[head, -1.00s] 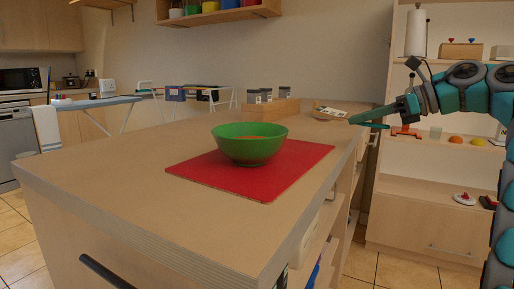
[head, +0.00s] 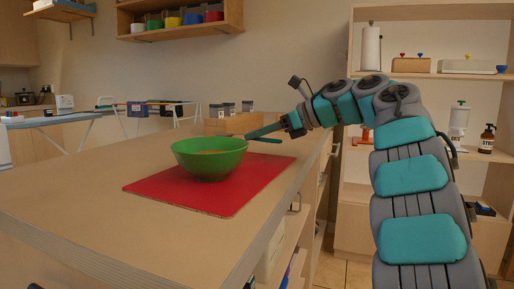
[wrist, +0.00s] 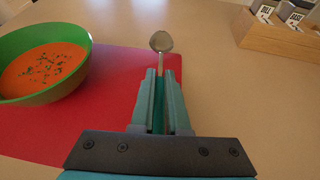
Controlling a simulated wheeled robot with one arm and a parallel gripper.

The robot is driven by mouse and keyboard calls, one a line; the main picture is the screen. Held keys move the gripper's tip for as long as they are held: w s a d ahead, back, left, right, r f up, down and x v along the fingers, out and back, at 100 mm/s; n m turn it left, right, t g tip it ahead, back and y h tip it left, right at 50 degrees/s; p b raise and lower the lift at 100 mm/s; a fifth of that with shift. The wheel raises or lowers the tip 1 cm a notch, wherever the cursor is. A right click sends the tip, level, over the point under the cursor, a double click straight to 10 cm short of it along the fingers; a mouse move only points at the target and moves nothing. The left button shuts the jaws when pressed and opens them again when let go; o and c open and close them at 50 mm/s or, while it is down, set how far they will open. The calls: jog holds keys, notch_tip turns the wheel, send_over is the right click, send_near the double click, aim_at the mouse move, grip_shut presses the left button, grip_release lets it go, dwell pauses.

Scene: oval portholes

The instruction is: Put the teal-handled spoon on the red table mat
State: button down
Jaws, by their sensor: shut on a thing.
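My gripper (wrist: 160,100) is shut on the teal-handled spoon, its fingers on both sides of the handle. The spoon's metal bowl (wrist: 161,41) points away past the fingertips and appears at the far edge of the red table mat (wrist: 110,120). In the head view my gripper (head: 258,135) is beside the green bowl, above the counter near the mat's back right; the spoon is hard to make out there. The mat (head: 240,190) lies flat on the counter. Height above the mat is unclear.
A green bowl (head: 208,167) of orange soup stands on the mat, left of my gripper; it also shows in the wrist view (wrist: 75,84). A wooden box with labelled jars (wrist: 275,38) stands at the back of the counter. The right part of the mat is bare.

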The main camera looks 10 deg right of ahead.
aim_at(258, 157)
jog(key=shift+f+b, duration=0.35)
jog(key=shift+f, duration=1.45)
jog(key=shift+f, duration=0.2)
jog(key=c, duration=0.9)
grip_release()
jog(key=shift+d+r, duration=0.1)
jog(key=shift+r, duration=0.3)
jog(key=v, duration=1.1)
jog(key=shift+s+d, duration=0.25)
